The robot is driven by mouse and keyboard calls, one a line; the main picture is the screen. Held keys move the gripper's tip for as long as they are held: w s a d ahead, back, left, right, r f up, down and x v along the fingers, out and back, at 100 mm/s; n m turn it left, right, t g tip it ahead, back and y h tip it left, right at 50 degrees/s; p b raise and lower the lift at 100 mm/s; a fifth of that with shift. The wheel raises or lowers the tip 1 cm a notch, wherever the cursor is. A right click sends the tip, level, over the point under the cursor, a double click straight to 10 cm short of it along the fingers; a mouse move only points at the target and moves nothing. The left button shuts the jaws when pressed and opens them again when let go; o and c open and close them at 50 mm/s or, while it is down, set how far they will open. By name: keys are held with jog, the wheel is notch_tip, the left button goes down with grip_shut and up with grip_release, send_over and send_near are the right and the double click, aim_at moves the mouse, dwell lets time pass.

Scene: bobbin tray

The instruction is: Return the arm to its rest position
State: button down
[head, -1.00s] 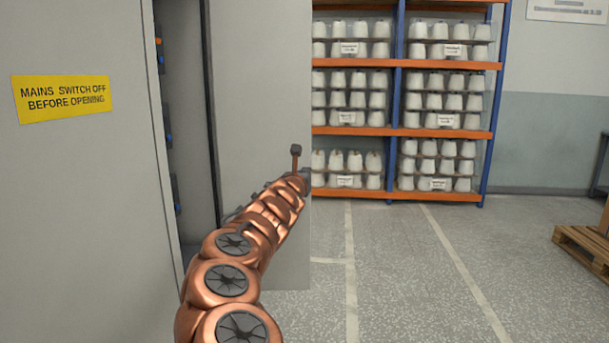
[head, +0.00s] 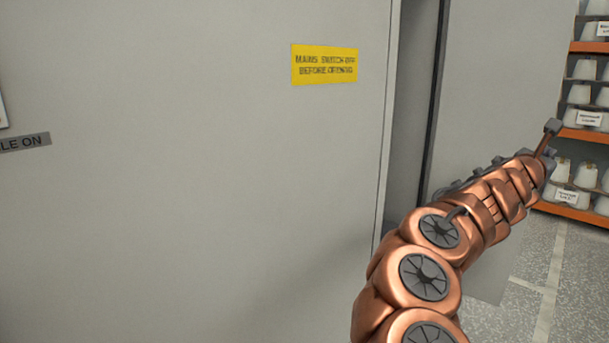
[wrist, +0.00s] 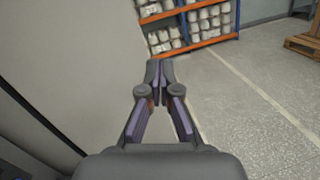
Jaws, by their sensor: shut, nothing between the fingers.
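My copper-coloured arm reaches from the bottom of the head view up and to the right, in front of a grey cabinet (head: 200,200). My gripper (wrist: 159,66) shows in the wrist view, with its fingertips together and nothing between them. It points past the cabinet's edge toward the shelving. In the head view the gripper is hard to make out at the far end of the arm.
The cabinet carries a yellow warning sign (head: 324,65) and stands partly open, with a grey door (head: 495,75) beside the gap. An orange and blue rack (head: 585,135) of white bobbins stands behind. Speckled floor (wrist: 235,105) is clear at right; a wooden pallet (wrist: 303,44) lies beyond.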

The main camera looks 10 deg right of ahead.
jog(key=s+a+r+m+g+h+p, duration=0.25)
jog(key=s+r+m+p, duration=0.25)
jog(key=s+r+m, duration=0.55)
jog(key=s+a+r+m+g+y+p, duration=0.2)
jog(key=s+a+m+g+y+p, duration=0.1)
jog(key=s+m+g+p, duration=0.25)
jog(key=s+a+f+m+y+p, duration=0.3)
jog(key=s+a+f+y+p, duration=0.2)
jog(key=a+f, duration=0.25)
jog(key=s+a+f+m+y+p, duration=0.35)
jog(key=a+f+p, duration=0.2)
jog(key=a, duration=0.25)
jog(key=s+a+f+g+y+p, duration=0.1)
jog(key=s+a+y, duration=0.1)
jog(key=s+a, duration=0.2)
jog(key=s+a+f+g+y+p, duration=0.1)
jog(key=s+a+f+y+p, duration=0.1)
jog(key=a, duration=0.8)
jog(key=s+a+f+n+g+y+p, duration=0.1)
jog(key=s+a+f+y, duration=0.1)
jog(key=s+a, duration=0.4)
jog(key=shift+a+y+p, duration=0.4)
jog(key=shift+y, duration=0.4)
jog(key=shift+d, duration=0.15)
